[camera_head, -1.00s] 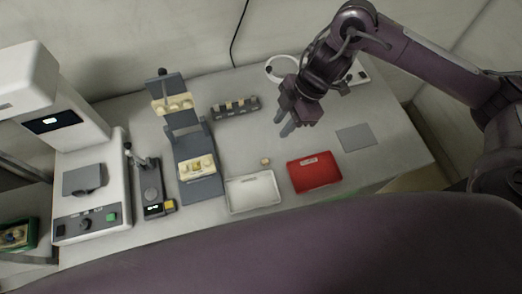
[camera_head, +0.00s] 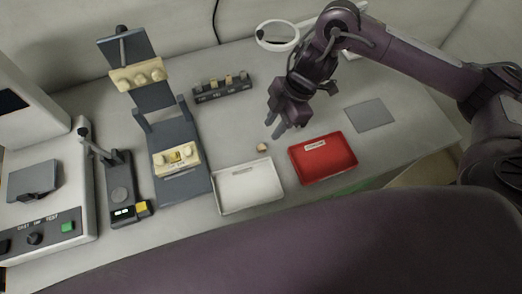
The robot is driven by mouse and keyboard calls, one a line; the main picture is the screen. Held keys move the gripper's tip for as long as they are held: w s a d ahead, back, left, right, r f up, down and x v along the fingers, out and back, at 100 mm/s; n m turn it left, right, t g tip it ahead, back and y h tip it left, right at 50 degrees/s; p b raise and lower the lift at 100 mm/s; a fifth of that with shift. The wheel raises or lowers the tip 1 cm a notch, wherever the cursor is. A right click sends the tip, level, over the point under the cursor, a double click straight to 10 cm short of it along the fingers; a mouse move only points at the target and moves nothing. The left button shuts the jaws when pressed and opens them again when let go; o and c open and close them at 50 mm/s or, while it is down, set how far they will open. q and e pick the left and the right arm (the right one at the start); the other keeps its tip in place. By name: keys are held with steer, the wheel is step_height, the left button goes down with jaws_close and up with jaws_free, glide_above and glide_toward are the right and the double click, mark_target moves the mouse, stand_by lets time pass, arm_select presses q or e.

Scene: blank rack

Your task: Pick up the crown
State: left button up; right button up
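A small tan, block-like piece (camera_head: 262,147), which looks like the crown, lies on the grey table just above the gap between the white tray and the red tray. My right gripper (camera_head: 273,127) points down from the upper right, close above and behind the piece, not touching it as far as I can see. Its two fingers show apart with nothing between them. My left gripper is out of view.
A white tray (camera_head: 248,205) and a red tray (camera_head: 342,164) lie in front. A dark rack (camera_head: 223,95) with several tan blanks stands behind. A hinged dark stand (camera_head: 182,188) and small device (camera_head: 121,188) are left. A grey mat (camera_head: 369,115) lies right.

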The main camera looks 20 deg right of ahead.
mark_target(262, 145)
steer(key=x, duration=0.3)
steer(key=p+x, duration=0.1)
steer(key=x, duration=0.2)
steer(key=shift+s+a+f, duration=0.2)
steer(key=shift+s+a, duration=0.05)
steer(key=shift+a+f, duration=0.15)
steer(key=shift+f, duration=0.15)
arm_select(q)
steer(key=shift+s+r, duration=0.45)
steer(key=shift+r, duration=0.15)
arm_select(e)
jaws_close()
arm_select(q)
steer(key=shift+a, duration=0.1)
